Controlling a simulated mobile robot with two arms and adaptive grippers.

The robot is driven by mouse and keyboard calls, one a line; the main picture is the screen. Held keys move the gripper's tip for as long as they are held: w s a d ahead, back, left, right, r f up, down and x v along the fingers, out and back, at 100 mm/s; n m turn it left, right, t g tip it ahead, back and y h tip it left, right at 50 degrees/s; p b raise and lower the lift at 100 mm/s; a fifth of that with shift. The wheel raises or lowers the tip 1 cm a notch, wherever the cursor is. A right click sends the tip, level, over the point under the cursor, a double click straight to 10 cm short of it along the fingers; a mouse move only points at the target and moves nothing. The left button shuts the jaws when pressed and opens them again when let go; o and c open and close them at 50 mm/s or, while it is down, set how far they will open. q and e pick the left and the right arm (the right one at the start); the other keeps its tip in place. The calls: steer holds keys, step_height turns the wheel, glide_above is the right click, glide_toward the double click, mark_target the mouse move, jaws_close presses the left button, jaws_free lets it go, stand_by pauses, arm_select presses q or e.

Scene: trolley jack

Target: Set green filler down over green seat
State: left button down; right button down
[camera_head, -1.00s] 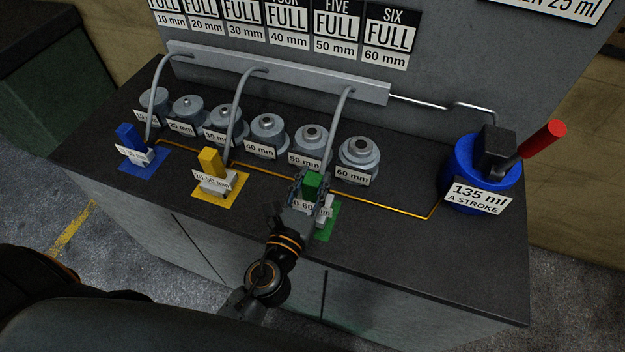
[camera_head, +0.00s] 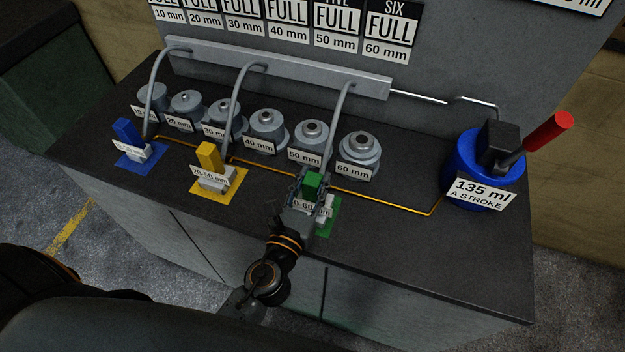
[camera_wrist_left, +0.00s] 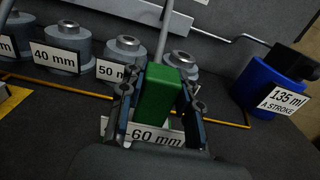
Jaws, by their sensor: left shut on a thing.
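The green filler (camera_head: 313,183) is a green block on a pale labelled body, and my left gripper (camera_head: 308,190) is shut on it. In the left wrist view the green filler (camera_wrist_left: 159,92) stands between the two fingers (camera_wrist_left: 160,108), with a label partly reading 60 mm below it. The green seat (camera_head: 327,222) is a green patch on the bench top, mostly hidden under the gripper and filler. I cannot tell whether the filler touches it. My right gripper is not in view.
A row of grey cylinders labelled by size, such as the 60 mm one (camera_head: 359,152), stands just behind. Yellow (camera_head: 209,158) and blue (camera_head: 128,133) fillers stand to the left. A blue pump (camera_head: 477,170) with a red handle is at right. Grey hoses hang from a rail (camera_head: 290,70).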

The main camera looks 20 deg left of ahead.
arm_select(q)
steer(key=c, duration=0.9)
jaws_free()
steer(key=shift+o, duration=0.2)
steer(key=shift+f, duration=0.2)
steer(key=s, duration=1.2)
steer(key=shift+a+r, duration=0.15)
steer(key=shift+a, duration=0.05)
